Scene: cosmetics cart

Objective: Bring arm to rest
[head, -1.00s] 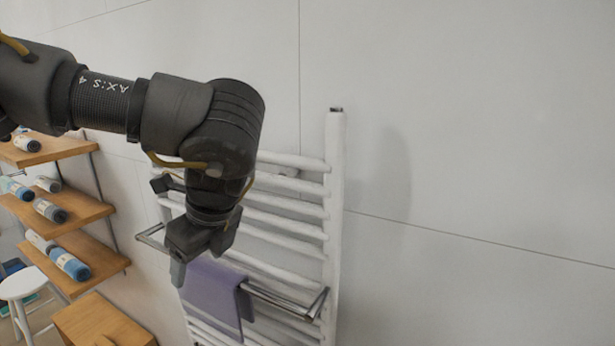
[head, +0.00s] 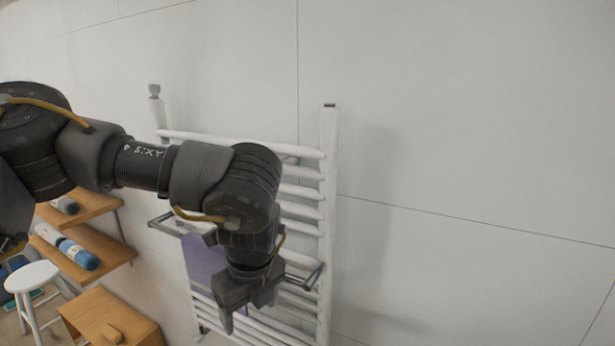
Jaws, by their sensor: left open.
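My left arm comes in from the left in the head view, bent at the elbow, with its wrist hanging down. My left gripper (head: 243,308) points downward in front of the towel rack and is open and empty. A purple towel (head: 203,262) hangs over the metal bar of the rack, partly hidden behind my wrist and gripper. I cannot tell the exact gap between the gripper and the towel. My right gripper is not in view.
The white towel rack (head: 327,180) stands against a pale tiled wall. Wooden shelves (head: 107,248) with rolled towels (head: 80,256) are at the left. Below are a white stool (head: 32,276) and a wooden cabinet (head: 105,312). The right side is bare wall.

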